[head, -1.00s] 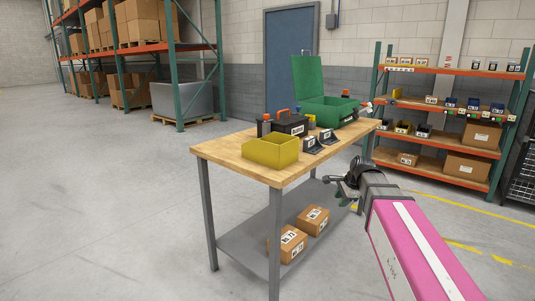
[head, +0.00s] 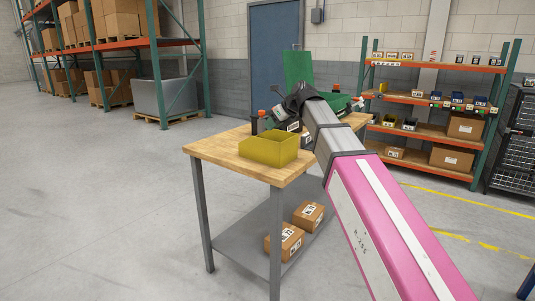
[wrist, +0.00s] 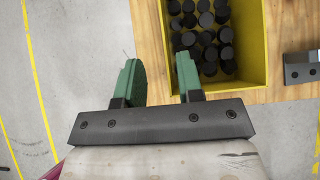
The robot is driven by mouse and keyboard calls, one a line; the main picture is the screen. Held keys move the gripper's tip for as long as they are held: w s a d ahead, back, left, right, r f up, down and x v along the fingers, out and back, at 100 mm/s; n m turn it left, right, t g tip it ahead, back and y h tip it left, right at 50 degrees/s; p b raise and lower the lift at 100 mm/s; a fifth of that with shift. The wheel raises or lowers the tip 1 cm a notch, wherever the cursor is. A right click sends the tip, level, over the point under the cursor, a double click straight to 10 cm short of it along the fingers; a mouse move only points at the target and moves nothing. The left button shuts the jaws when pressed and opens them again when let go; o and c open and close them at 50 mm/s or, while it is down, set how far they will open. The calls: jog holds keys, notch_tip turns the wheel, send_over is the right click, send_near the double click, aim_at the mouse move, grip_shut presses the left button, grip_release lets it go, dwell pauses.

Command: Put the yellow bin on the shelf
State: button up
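The yellow bin (head: 268,152) stands upright near the front edge of the wooden workbench (head: 222,151). In the wrist view the bin (wrist: 262,52) is open at the top and holds several black cylindrical parts. My gripper (wrist: 158,72) is open and empty, with two green fingers, just off the bin's near left corner; the right fingertip is close to the bin's wall, and I cannot tell if it touches. In the head view my arm hides much of the bench behind the bin. The shelf (head: 420,132) with orange beams stands at the back right and carries small bins and boxes.
A green case (head: 298,66) with its lid up and a black box stand behind the bin. Cardboard boxes (head: 307,214) lie on the bench's lower deck. A dark wire cage (head: 515,140) stands right of the shelf. The floor at left is clear.

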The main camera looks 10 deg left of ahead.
aim_at(268, 145)
jog(key=x, duration=0.9)
jog(key=shift+w+d+f, duration=0.1)
jog(key=shift+w, duration=0.05)
grip_shut()
dwell(1.2)
